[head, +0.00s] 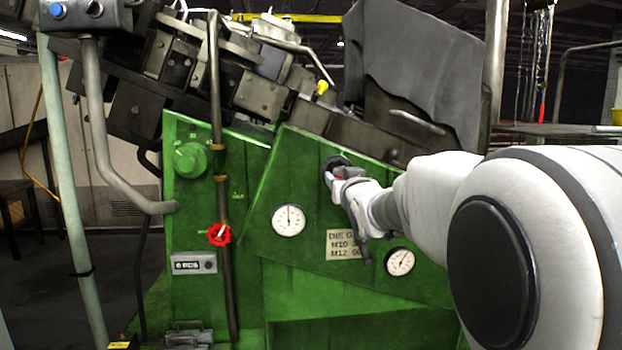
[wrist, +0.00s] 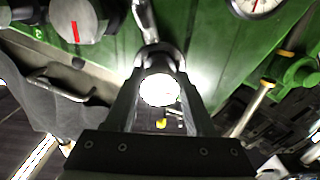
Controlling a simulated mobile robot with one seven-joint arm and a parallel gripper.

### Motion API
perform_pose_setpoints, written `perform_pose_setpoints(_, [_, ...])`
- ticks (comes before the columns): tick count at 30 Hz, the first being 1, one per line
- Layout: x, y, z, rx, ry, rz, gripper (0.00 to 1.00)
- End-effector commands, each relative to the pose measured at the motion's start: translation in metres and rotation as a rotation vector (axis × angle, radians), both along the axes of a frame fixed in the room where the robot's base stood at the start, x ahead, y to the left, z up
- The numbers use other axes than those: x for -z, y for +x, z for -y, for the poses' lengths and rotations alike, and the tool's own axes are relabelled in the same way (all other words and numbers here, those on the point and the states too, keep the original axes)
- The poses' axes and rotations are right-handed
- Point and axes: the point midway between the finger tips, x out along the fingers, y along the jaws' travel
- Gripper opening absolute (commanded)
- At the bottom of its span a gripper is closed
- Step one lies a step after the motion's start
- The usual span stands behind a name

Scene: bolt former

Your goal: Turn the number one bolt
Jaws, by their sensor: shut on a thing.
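A round bolt-like part sits on the green machine face; its end (wrist: 160,89) glares white in the wrist view, with a dark collar behind it. I see no number on it. My gripper (wrist: 160,76) has its two dark fingers on either side of this part, shut on it. In the head view my gripper (head: 341,172) reaches in from the right to the upper green panel, where a dark round part (head: 333,162) shows just beyond it. The fingers and arm partly hide the contact there.
A red valve wheel (head: 219,235), a white gauge (head: 289,220), a second gauge (head: 400,262) and a label plate (head: 343,245) are on the green machine (head: 270,280). Grey metal sheets (head: 425,70) stand above.

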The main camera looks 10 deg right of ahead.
Motion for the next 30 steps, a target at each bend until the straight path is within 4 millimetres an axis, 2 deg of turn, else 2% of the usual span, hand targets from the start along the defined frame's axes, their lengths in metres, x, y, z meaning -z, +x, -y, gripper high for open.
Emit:
perform_pose_setpoints(1, [0.0, -0.0001, 0.0001, 0.0, 0.0, 0.0, 0.2])
perform_pose_setpoints(4, [0.0, -0.0001, 0.0001, 0.0, 0.0, 0.0, 0.02])
perform_pose_setpoints(5, [0.0, -0.0001, 0.0001, 0.0, 0.0, 0.0, 0.0])
perform_pose_setpoints(16, [0.0028, -0.0001, 0.0003, 0.0, -0.081, -0.008, 0.0])
perform_pose_setpoints(30, [0.0031, -0.0002, 0.0014, 0.001, -0.429, -0.053, 0.0])
